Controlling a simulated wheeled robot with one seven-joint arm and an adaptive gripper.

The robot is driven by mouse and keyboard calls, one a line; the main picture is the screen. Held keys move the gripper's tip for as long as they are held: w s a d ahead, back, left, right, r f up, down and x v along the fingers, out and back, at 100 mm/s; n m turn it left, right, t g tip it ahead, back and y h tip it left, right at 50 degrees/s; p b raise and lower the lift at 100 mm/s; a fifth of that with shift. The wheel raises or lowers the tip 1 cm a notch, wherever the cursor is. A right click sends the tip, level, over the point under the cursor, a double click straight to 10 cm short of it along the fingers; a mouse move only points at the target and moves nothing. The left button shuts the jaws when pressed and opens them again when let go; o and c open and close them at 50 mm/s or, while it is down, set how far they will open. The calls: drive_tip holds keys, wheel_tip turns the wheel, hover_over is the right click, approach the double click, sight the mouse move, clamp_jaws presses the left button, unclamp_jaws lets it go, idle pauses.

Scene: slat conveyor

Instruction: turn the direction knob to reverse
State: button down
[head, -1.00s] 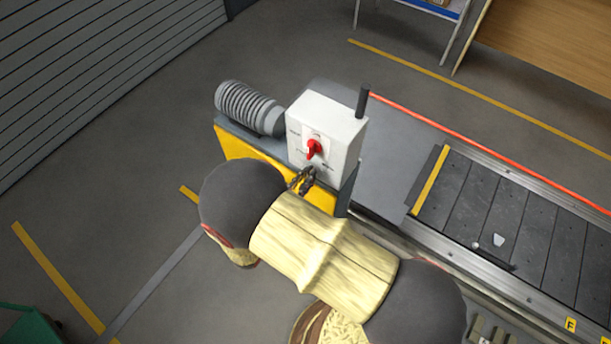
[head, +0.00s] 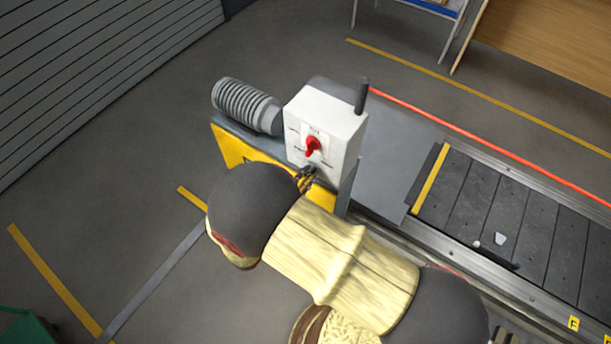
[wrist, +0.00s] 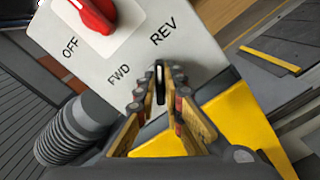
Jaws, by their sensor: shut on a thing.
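A white control box (head: 322,125) carries a red knob (head: 313,146) on its front. The wrist view shows this red knob (wrist: 93,12) beside the label OFF. Below it are the labels FWD and REV, with a narrow black direction knob (wrist: 159,76) beneath them. The black knob's grip stands upright in the wrist picture, its upper end toward REV. My gripper (wrist: 161,88) has its fingers on both sides of this knob and is shut on it. In the head view my gripper (head: 306,177) is at the box's lower front; the black knob is hidden there.
A ribbed grey motor (head: 246,106) sits left of the box, above a yellow panel (head: 240,152). A dark post (head: 362,95) rises at the box's right. The slat conveyor (head: 480,200) runs off to the right. Open floor lies to the left.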

idle(0.3)
drive_tip(key=c, duration=1.9)
unclamp_jaws()
drive_tip(key=v, duration=1.2)
drive_tip(key=shift+f, duration=0.15)
